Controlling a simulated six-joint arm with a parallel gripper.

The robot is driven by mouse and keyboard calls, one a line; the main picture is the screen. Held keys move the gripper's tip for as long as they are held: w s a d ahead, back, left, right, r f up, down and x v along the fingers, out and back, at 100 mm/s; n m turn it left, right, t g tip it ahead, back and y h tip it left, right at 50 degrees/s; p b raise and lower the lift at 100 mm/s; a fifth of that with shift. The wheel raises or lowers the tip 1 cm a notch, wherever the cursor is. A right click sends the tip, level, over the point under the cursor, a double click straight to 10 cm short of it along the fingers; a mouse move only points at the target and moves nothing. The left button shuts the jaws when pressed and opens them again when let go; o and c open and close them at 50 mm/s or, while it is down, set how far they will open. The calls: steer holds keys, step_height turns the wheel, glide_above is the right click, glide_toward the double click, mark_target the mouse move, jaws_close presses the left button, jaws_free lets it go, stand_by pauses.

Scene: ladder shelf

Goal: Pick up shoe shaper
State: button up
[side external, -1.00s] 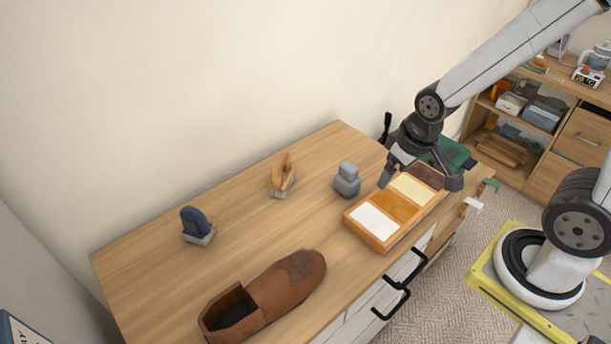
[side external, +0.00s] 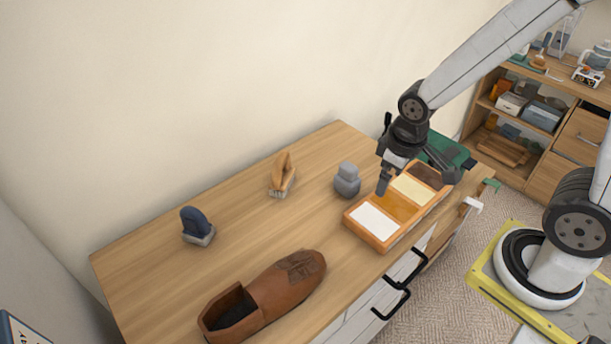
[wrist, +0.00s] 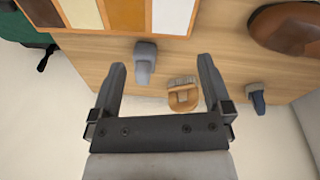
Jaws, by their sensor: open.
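A small grey two-lobed object (side external: 347,180), possibly the shoe shaper, stands on the wooden dresser top (side external: 235,225), left of the polish tray. It also shows in the wrist view (wrist: 145,62), between my finger lines and nearer the left finger. My gripper (side external: 417,182) is open and empty above the tray, to the right of the grey object. In the wrist view my gripper (wrist: 161,63) shows both fingers wide apart with nothing held. I see no contact with the grey object.
The polish tray (side external: 348,222) has coloured panels. A tan brush (side external: 282,175), a navy brush (side external: 197,226) and a brown shoe (side external: 285,285) stand to the left. A green item (side external: 447,150) lies behind my gripper. Bare wood separates the objects; a wall runs behind.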

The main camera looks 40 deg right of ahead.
mark_target(352, 167)
steer(key=w+f+n+g+h, duration=0.1)
steer(key=n+h, duration=0.1)
steer(key=n, duration=0.1)
steer(key=w+f+n+h, duration=0.2)
steer(key=n, duration=0.2)
steer(key=w+f+n+g+h, duration=0.1)
steer(key=w+n+h, duration=0.1)
steer(key=n, duration=0.1)
steer(key=shift+w+d+f+g, duration=0.1)
steer(key=shift+d+f+g, duration=0.05)
steer(key=shift+f+g, duration=0.2)
steer(key=w+n+t+h, duration=0.1)
steer(key=w+n, duration=0.1)
steer(key=w+a+f+n+t+h, duration=0.1)
steer(key=w+n+h, duration=0.1)
steer(key=w+f+n+t+h, duration=0.1)
steer(key=w+n, duration=0.1)
steer(key=n, duration=0.1)
steer(key=shift+w+a+h, duration=0.3)
steer(key=shift+a+h, duration=0.05)
steer(key=shift+h, duration=0.05)
steer(key=shift+w+a+f+n+t+h, duration=0.1)
steer(key=shift+w+a+n+t+h, duration=0.15)
steer(key=shift+w+n+h, duration=0.2)
steer(key=shift+s+x, duration=0.2)
steer(key=shift+x, duration=3.7)
steer(key=c, duration=1.2)
steer(key=shift+o, duration=0.2)
